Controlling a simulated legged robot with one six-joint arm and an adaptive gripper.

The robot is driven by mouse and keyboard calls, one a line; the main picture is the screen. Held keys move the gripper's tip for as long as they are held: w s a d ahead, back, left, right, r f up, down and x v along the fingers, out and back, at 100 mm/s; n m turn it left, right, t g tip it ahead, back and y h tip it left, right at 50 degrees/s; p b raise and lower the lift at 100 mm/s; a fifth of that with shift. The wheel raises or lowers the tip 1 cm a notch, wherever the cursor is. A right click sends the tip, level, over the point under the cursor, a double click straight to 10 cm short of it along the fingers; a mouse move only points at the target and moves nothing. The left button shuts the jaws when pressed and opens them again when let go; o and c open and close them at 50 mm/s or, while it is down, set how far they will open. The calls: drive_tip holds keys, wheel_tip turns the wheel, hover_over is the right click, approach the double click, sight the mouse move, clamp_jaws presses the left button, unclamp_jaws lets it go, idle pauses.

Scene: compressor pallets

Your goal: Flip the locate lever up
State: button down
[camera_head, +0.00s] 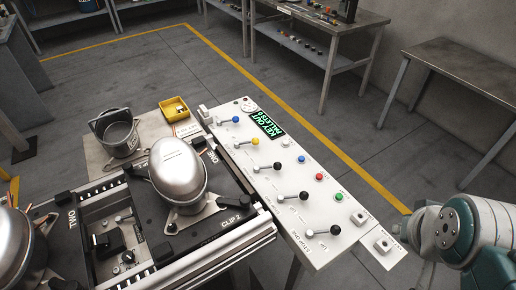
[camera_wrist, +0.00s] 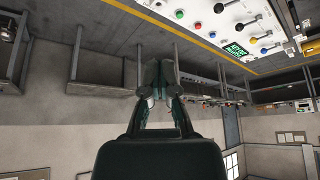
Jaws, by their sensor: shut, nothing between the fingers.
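A white control panel (camera_head: 290,190) carries a row of levers with ball knobs. From far to near, the head view shows a blue-knobbed lever (camera_head: 236,120), a yellow-knobbed lever (camera_head: 255,142) and several black-knobbed levers, including the middle one (camera_head: 277,166), another (camera_head: 304,195) and the nearest (camera_head: 335,229). The lever labels are too small to read surely, so I cannot tell which is the locate lever. My gripper (camera_wrist: 160,92) is shut and empty in the wrist view, apart from the panel. The panel also shows upside down at that view's top right (camera_wrist: 215,22).
A pallet holds a silver compressor (camera_head: 178,168) beside the panel's left edge. A grey bucket (camera_head: 119,133) and a yellow bin (camera_head: 174,108) stand behind. A small display (camera_head: 267,125) and coloured buttons sit on the panel. Tables stand at the back; the floor right of the panel is clear.

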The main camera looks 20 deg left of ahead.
drive_tip(key=w+a+f+m+t+y, duration=0.1)
drive_tip(key=w+a+f+m+t, duration=0.15)
drive_tip(key=w+a, duration=0.7)
drive_tip(key=w+a+f+m+t+y, duration=0.15)
drive_tip(key=w+a+f+m, duration=0.35)
drive_tip(key=w, duration=0.8)
drive_tip(key=w+a+f+m+t+y, duration=0.1)
drive_tip(key=w+a+f, duration=0.25)
drive_tip(key=a, duration=0.25)
drive_tip(key=w+a+f+m+y, duration=0.1)
drive_tip(key=w+a+f, duration=0.1)
drive_tip(key=a+f, duration=0.3)
drive_tip(key=m+t+y, duration=0.1)
drive_tip(key=m+t, duration=0.1)
drive_tip(key=m, duration=0.1)
approach(257, 154)
wheel_tip(257, 154, up, 3)
drive_tip(key=shift+s+r, duration=0.1)
drive_tip(key=shift+d, duration=0.1)
drive_tip(key=shift+g, duration=0.3)
drive_tip(key=x, duration=1)
